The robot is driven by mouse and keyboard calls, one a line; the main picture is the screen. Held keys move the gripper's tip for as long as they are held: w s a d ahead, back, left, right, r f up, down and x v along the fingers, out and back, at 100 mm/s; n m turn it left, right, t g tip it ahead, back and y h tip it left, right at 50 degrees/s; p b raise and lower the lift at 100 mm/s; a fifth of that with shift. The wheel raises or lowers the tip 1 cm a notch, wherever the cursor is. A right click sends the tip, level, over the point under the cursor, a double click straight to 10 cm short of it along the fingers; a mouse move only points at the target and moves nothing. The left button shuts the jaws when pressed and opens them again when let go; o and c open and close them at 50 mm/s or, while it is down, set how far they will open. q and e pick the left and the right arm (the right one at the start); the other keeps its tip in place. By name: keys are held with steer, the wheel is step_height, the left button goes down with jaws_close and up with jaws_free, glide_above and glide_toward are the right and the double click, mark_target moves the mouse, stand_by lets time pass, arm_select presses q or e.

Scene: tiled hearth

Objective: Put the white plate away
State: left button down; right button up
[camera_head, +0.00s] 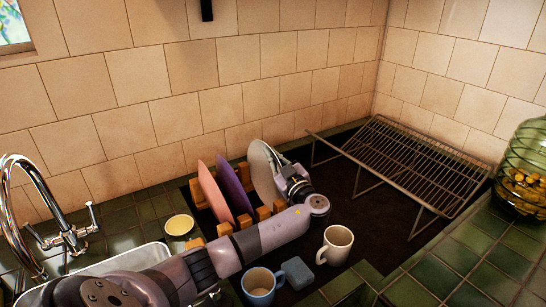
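The white plate (262,174) stands on edge, tilted a little, at the right end of a wooden rack (263,213). Its lower edge is partly hidden, so I cannot tell whether it rests fully in a slot. My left gripper (283,168) is at the plate's right side, with its fingers by the rim. The finger gap is hidden, so I cannot tell whether it grips the plate. My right gripper is out of view.
A pink plate (213,192) and a purple plate (234,185) stand in the rack. A cream mug (336,245), blue mug (261,288) and grey-blue sponge (297,272) are in front. A wire rack (410,165) stands right, near a glass jar (525,170). A yellow bowl (179,225) sits left.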

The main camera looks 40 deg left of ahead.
arm_select(q)
steer(key=c, duration=1.7)
jaws_free()
step_height(320, 180, up, 10)
steer(key=shift+r, duration=0.1)
